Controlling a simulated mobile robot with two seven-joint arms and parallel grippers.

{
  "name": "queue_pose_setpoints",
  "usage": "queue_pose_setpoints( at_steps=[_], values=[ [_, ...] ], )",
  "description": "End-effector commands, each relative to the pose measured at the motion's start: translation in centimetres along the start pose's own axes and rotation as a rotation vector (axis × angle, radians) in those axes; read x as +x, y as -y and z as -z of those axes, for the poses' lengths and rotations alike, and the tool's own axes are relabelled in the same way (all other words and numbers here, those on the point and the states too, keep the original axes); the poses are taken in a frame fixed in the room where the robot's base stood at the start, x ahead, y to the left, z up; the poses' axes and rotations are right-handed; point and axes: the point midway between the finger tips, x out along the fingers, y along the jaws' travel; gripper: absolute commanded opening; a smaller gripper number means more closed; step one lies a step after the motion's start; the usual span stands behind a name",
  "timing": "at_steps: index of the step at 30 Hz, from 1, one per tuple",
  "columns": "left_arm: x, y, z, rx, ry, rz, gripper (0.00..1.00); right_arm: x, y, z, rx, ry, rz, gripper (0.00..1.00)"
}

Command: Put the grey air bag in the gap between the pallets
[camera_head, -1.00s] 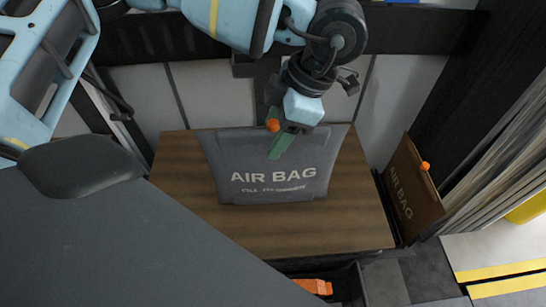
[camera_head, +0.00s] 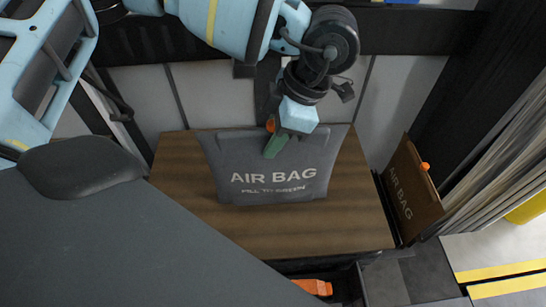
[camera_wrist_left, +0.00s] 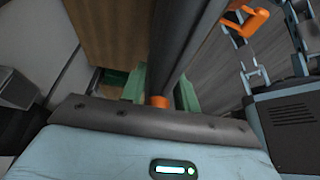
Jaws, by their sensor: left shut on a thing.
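No gap between pallets can be made out clearly. My right gripper is not in view.
A brown air bag (camera_head: 411,190) with an orange valve leans in a holder right of the wooden surface (camera_head: 240,235). An orange object (camera_head: 313,287) lies in a dark tray at the bottom. A dark beam and pale panels stand behind.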

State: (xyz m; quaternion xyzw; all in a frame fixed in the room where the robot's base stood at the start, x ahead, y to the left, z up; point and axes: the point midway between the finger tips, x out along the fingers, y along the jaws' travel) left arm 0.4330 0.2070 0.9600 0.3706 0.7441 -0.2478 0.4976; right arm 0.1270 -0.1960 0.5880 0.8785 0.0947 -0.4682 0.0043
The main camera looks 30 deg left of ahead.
Motion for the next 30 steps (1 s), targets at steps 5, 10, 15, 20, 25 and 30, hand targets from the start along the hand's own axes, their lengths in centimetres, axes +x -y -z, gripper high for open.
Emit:
queue_pose_setpoints(
  at_steps=[5,10,15,20,25,30],
  values=[
    [-0.1,0.0,0.0,0.0,0.001,-0.001,0.0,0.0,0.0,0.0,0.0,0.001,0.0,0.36],
    [-0.8,0.0,0.2,0.0,0.003,-0.001,0.0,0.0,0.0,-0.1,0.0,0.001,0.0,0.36],
    [-2.4,0.0,0.9,0.0,0.002,-0.001,0.0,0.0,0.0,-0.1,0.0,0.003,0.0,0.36],
    [-3.6,1.8,0.6,0.007,-0.001,-0.001,0.0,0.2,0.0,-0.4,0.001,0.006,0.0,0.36],
    [-4.5,5.7,-0.6,0.009,-0.001,-0.001,0.0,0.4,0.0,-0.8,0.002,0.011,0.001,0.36],
    [-5.5,9.7,-1.9,0.008,-0.001,-0.002,0.0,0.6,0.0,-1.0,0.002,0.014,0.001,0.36]
  ],
)
